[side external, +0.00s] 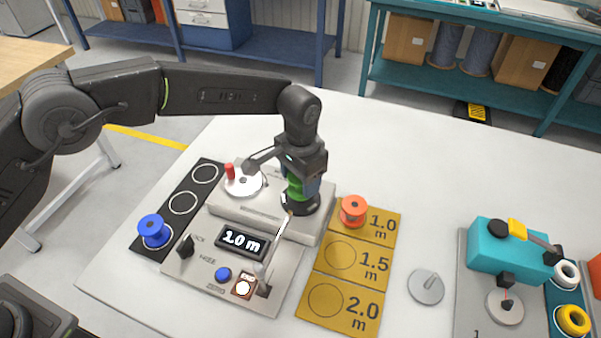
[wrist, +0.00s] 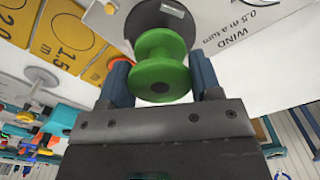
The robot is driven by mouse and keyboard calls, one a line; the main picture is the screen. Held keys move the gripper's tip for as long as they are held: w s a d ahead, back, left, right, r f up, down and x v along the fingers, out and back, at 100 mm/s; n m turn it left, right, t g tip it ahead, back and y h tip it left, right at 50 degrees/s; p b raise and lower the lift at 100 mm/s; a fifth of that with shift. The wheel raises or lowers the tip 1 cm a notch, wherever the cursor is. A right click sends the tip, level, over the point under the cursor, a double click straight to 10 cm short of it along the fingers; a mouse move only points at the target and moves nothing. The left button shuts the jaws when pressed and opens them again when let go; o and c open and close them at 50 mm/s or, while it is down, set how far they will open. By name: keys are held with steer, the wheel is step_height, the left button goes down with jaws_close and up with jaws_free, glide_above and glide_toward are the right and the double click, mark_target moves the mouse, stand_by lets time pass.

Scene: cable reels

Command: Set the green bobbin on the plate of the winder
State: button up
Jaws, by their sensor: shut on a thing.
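The green bobbin (side external: 294,188) is between the blue fingers of my gripper (side external: 304,183), which is shut on it. In the wrist view the bobbin (wrist: 160,68) shows one round end toward the camera, with a finger on each side of my gripper (wrist: 161,75). The winder (side external: 232,218) is a grey machine with a 1.0 m display. Its dark round plate (side external: 300,207) is directly under the bobbin and also shows behind it in the wrist view (wrist: 150,16). I cannot tell whether the bobbin touches the plate.
A white disc (side external: 243,182) with a red handle is left of my gripper. An orange bobbin (side external: 354,211) stands on the yellow 1.0 m pad. A blue bobbin (side external: 153,230) stands on a black strip. A teal device (side external: 500,247) is at right. The white table behind is clear.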

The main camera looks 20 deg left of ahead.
steer(key=shift+f, duration=1.2)
steer(key=o, duration=1)
steer(key=shift+r, duration=4.05)
